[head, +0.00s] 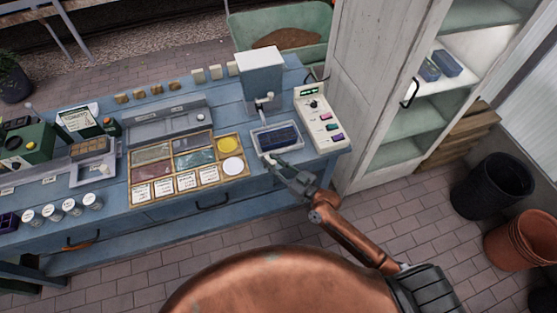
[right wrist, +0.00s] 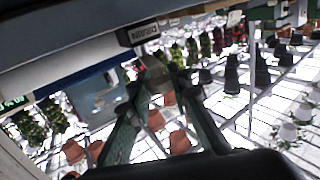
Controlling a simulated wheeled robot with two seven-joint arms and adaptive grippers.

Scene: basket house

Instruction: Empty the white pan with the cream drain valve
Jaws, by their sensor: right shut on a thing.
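The white pan (head: 257,146) sits at the right end of the blue bench, below a white box with a spout. It holds something dark blue (head: 280,137); I cannot tell how deep it is. My right gripper (head: 273,163) is at the pan's front side, by the bench edge. In the right wrist view its fingers (right wrist: 156,76) are shut on a dull cream knob (right wrist: 157,84), the drain valve, beside an upside-down DRAIN label (right wrist: 143,33). The valve is hidden behind the gripper in the head view. My left gripper is not in view.
The white box with a spout (head: 261,78) stands behind the pan. A cream panel with coloured buttons (head: 319,118) is close on its right. A partitioned tray (head: 188,170) lies to the left. A white cabinet (head: 367,80) stands right of the bench.

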